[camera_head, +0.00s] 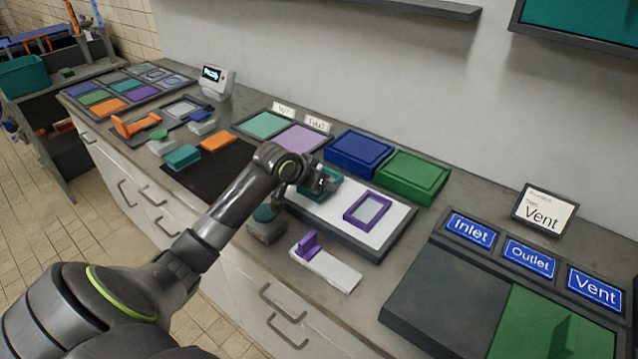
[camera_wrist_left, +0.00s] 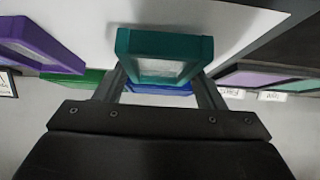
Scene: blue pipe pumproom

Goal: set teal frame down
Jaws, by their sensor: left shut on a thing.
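My left gripper (camera_head: 321,181) is over the left part of a white-topped board (camera_head: 387,232). It is shut on the teal frame (camera_wrist_left: 165,42), which sits between both fingers in the left wrist view. In the head view the frame is mostly hidden by the gripper, with teal edges showing beside it. The frame is over the white surface; I cannot tell whether it touches it. A purple frame (camera_head: 351,204) lies flat on the same board, to the right of the gripper. My right gripper is not in view.
Closed blue (camera_head: 358,150) and green (camera_head: 413,176) boxes stand behind the board. Teal and purple panels (camera_head: 300,138) lie to its left. A purple-handled white tool (camera_head: 326,268) lies in front. Signs marked Inlet, Outlet and Vent (camera_head: 594,286) are at right.

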